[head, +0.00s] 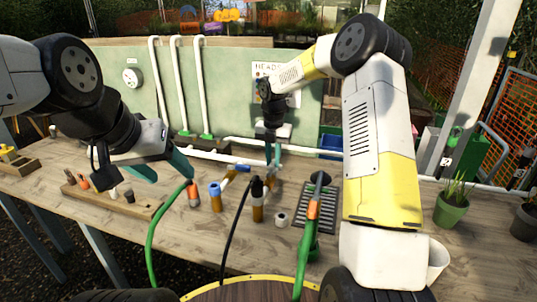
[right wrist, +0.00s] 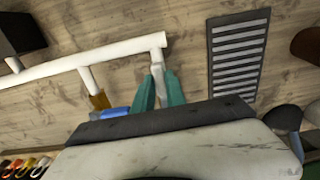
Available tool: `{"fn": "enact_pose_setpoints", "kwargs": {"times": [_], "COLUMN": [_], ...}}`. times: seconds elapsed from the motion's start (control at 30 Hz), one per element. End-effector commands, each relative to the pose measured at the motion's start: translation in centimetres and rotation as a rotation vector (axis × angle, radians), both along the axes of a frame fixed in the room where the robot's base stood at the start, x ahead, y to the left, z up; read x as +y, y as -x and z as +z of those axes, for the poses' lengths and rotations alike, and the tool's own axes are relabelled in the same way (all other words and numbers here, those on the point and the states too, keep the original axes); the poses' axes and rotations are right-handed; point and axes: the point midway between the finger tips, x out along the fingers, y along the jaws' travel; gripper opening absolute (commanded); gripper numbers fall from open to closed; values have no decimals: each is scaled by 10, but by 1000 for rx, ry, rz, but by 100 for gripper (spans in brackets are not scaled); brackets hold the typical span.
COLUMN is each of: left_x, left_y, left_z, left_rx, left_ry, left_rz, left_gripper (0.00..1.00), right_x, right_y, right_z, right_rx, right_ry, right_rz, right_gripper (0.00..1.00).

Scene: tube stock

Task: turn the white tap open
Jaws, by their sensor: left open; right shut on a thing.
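My right gripper (head: 273,156) points down at the white pipework behind the table's middle. In the right wrist view its teal fingers (right wrist: 159,92) are closed on a slim white piece, which looks like the white tap's handle (right wrist: 157,68). This piece sits at the end of a white pipe (right wrist: 110,52). How far the tap is turned cannot be told. A side branch with a brass-coloured end (right wrist: 99,100) and a blue part (right wrist: 117,112) lies left of the fingers. My left gripper (head: 166,170) is open and empty above the table's left part, apart from the tap.
A green hose with an orange connector (head: 193,194), a blue-topped fitting (head: 215,197) and a black hose (head: 236,216) stand in front. A dark grate (head: 328,212) lies to the right. A wooden tool rack (head: 119,204) is at left. A green plant pot (head: 452,208) stands at far right.

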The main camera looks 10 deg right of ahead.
Motion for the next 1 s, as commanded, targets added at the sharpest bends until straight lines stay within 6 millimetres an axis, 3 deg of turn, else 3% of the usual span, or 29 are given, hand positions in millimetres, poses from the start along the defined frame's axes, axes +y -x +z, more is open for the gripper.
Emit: {"fn": "enact_pose_setpoints", "kwargs": {"times": [0.07, 0.1, 0.2, 0.57, 1.0], "left_x": [0, 0, 0, 0, 0], "left_y": [0, 0, 0, 0, 0], "left_z": [0, 0, 0, 0, 0], "left_rx": [0, 0, 0, 0, 0], "left_ry": [0, 0, 0, 0, 0], "left_rz": [0, 0, 0, 0, 0], "left_gripper": [59, 59, 59, 59, 59], "right_x": [1, 1, 1, 1, 1], "right_y": [-1, -1, -1, -1, -1], "right_z": [1, 1, 1, 6, 71], "right_rx": [-6, -5, -4, -2, -4], "right_ry": [-1, 0, -1, 0, -1], "right_rz": [2, 2, 2, 0, 1], "right_gripper": [0, 24, 38, 38, 38]}}
